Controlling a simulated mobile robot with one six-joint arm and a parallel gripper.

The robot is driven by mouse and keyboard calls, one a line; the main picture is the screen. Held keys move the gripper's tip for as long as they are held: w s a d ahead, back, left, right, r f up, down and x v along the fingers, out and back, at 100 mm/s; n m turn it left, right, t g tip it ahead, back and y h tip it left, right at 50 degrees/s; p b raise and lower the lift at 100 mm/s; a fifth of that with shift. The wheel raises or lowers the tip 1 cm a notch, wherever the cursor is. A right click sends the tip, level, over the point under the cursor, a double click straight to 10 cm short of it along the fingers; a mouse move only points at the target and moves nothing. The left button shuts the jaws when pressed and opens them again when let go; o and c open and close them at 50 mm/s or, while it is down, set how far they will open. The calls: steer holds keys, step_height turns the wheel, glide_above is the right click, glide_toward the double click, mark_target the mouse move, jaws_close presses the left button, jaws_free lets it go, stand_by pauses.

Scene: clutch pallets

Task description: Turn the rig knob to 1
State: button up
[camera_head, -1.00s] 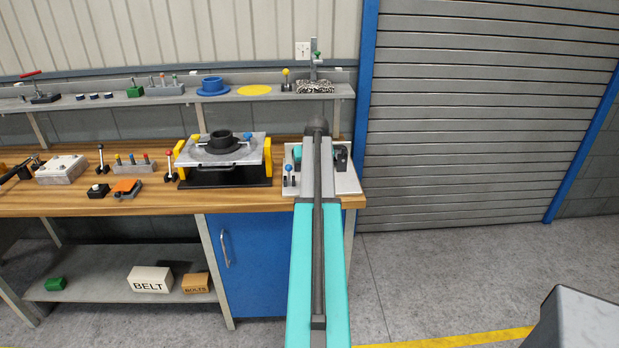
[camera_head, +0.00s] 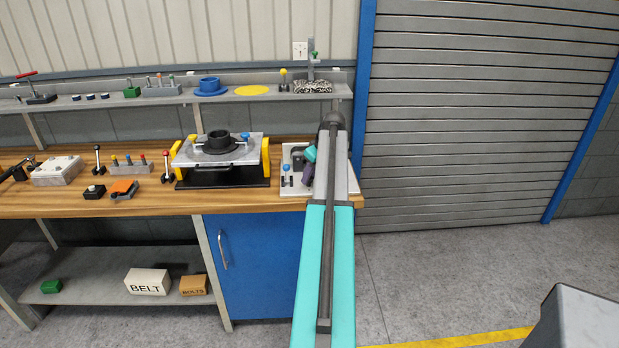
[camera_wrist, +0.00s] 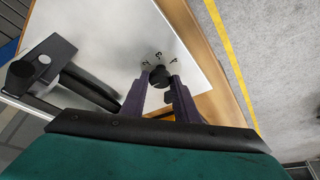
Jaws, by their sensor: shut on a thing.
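The rig knob (camera_wrist: 158,73) is small and black and sits on the pale rig plate (camera_wrist: 110,28) in the wrist view. Printed numerals 2, 3 and 4 show around its far side; I cannot make out a 1 or where the knob points. My gripper (camera_wrist: 160,80) has its two purple fingers on either side of the knob, shut on it. In the head view the rig plate (camera_head: 293,189) lies at the right end of the bench, and my arm hides the knob there.
A dark grey clamp-like part (camera_wrist: 50,62) with black rods stands on the plate left of my fingers. A blue-topped lever (camera_head: 286,172) stands on the plate's left side. A fixture with yellow sides (camera_head: 265,158) is further left. Open floor lies right of the bench.

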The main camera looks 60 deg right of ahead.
steer(key=shift+s+f, duration=0.1)
steer(key=shift+s, duration=0.1)
stand_by(0.3)
steer(key=o, duration=1.1)
steer(key=shift+c, duration=0.2)
steer(key=shift+w, duration=0.1)
steer(key=shift+r, duration=0.2)
steer(key=d+b+v, duration=0.1)
steer(key=b+v, duration=0.1)
steer(key=v, duration=1.1)
steer(key=shift+a+r+b, duration=0.3)
steer(key=shift+a, duration=0.1)
